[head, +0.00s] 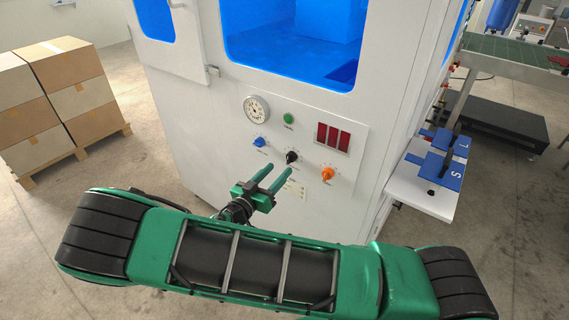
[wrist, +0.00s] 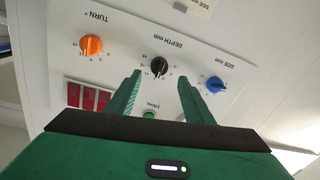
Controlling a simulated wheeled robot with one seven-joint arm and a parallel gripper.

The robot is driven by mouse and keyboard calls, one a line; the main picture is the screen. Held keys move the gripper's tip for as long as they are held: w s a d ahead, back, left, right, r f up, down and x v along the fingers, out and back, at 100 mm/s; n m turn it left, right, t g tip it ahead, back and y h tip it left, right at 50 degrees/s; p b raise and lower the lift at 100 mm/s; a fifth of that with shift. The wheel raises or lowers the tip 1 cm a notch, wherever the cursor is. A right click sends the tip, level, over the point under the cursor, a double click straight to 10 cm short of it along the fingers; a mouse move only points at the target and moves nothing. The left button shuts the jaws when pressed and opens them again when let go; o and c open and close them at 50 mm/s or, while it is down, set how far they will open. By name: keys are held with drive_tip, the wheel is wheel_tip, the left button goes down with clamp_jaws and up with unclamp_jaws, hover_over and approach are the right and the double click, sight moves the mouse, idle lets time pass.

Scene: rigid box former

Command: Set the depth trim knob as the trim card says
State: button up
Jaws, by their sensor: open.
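The depth trim knob (head: 292,156) is black and sits in the middle of the white panel's knob row. In the wrist view this knob (wrist: 159,66), labelled DEPTH mm, appears between and beyond my fingertips. My gripper (head: 278,171) is open and empty, pointing at the panel just short of the knob. Its two green fingers also show in the wrist view (wrist: 159,76), apart from the knob. A pale card (head: 294,189), likely the trim card, is below the knobs. Part of it shows at the top of the wrist view (wrist: 197,5); its values are unreadable.
A blue SIDE mm knob (wrist: 215,84) and an orange TURN knob (wrist: 91,45) flank the black one. A gauge (head: 256,109), green button (head: 288,119) and red display (head: 332,138) are above. A shelf with blue blocks (head: 440,165) juts out at right. Boxes (head: 60,100) stand left.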

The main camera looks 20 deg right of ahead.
sight(288, 160)
drive_tip(key=shift+x, duration=3.1)
drive_tip(key=c, duration=1)
